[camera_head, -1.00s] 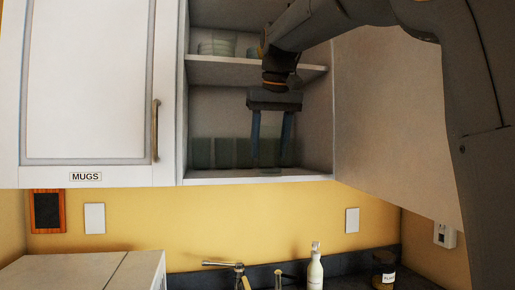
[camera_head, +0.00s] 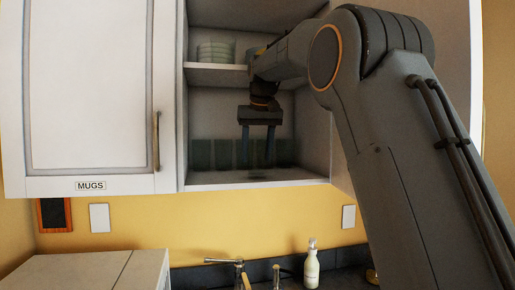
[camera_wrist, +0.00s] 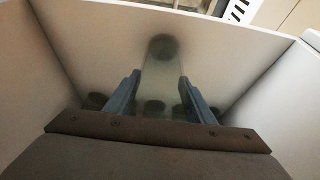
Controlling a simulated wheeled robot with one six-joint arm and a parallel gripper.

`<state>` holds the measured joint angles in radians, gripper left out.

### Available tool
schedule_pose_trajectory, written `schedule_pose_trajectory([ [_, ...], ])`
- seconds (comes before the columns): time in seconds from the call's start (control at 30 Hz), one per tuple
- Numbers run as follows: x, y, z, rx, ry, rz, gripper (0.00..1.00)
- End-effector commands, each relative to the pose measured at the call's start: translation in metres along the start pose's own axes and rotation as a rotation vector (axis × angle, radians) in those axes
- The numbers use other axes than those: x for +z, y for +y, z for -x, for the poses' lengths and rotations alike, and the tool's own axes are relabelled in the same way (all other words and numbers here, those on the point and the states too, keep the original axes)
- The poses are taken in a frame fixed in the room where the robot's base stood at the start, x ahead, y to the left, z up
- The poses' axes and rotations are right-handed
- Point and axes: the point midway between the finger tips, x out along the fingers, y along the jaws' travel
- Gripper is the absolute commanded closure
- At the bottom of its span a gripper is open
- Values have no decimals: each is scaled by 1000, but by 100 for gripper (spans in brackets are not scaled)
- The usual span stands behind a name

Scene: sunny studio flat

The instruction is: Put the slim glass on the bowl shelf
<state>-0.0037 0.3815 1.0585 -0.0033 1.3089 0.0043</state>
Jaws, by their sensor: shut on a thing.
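My gripper (camera_head: 257,163) points down inside the lower compartment of the open cabinet. It is shut on the slim glass, a clear, faint tube. In the wrist view the slim glass (camera_wrist: 162,72) stands between the two fingers (camera_wrist: 160,100), its round dark end toward the top. In the head view the glass is barely visible against the cabinet interior. I cannot tell whether its base touches the lower shelf (camera_head: 215,187). The upper shelf (camera_head: 212,74) holds a stack of pale green bowls (camera_head: 215,52) at its left; my arm covers its right part.
Several greenish glasses (camera_head: 201,153) stand in a row at the back of the lower shelf, close behind my gripper. A closed door labelled MUGS (camera_head: 90,100) is at the left. Below are a tap (camera_head: 238,266) and a soap bottle (camera_head: 312,268).

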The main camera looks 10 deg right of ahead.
Motion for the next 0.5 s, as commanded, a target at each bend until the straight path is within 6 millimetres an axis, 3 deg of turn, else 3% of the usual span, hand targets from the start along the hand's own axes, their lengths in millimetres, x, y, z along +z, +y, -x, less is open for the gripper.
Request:
schedule_pose_trajectory([
  [0.5,3,0,-4,0,2,0,79],
])
